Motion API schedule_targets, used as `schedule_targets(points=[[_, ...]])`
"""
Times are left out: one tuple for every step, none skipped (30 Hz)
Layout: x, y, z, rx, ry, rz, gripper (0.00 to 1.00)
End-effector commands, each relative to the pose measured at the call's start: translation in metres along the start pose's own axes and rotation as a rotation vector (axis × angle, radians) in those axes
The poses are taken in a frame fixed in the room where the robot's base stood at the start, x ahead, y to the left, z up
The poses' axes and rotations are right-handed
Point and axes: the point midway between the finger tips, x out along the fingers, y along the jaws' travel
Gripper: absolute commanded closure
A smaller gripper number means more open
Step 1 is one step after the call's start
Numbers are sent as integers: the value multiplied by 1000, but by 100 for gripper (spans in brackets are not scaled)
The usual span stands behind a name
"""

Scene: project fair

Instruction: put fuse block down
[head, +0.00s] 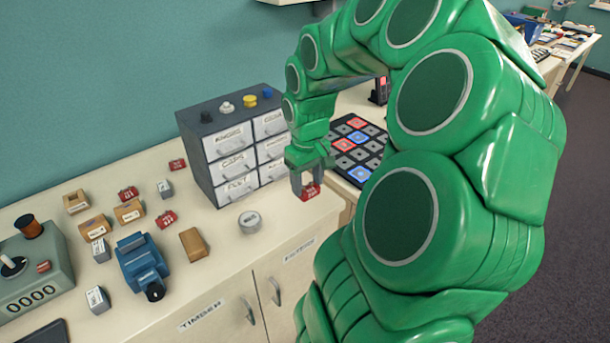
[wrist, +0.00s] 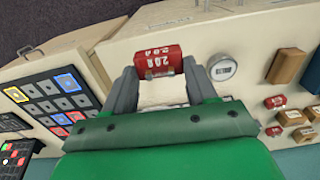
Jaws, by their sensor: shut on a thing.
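A red fuse block (head: 310,192) with white lettering is between the fingers of my gripper (head: 306,178). In the wrist view the red block (wrist: 159,60) sits between the two grey fingertips of my gripper (wrist: 160,72), which are shut on it. My gripper points down near the front edge of the pale counter (head: 215,240), right of the drawer cabinet. I cannot tell whether the block touches the counter. Other red blocks lie on the counter, one at the back (head: 178,164), one further left (head: 128,193) and one in the middle (head: 166,219).
A grey drawer cabinet (head: 213,127) stands behind my gripper. A round grey disc (head: 250,222) lies left of it, a black button pad (head: 357,149) right. A wooden block (head: 193,242), a blue device (head: 142,262) and several small blocks occupy the left. My green arm hides part of the right.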

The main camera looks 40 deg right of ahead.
Motion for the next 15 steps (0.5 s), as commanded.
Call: schedule_targets(points=[[-3,-2,4,0,1,1,74],[-4,-3,6,0,2,1,74],[-6,-4,9,1,3,1,74],[-7,-5,11,1,3,1,74],[-8,-6,12,1,3,2,74],[-9,-7,14,1,3,2,74],[-10,-8,16,1,4,2,74],[-10,-8,16,1,4,2,74],[-11,-10,18,1,3,2,74],[-11,-12,18,0,3,2,74],[-12,-14,19,-1,3,1,74],[-13,-19,19,-3,3,1,74],[-14,-23,19,-5,3,1,74],[-15,-28,19,-7,2,0,74],[-17,-36,19,-12,2,0,74]])
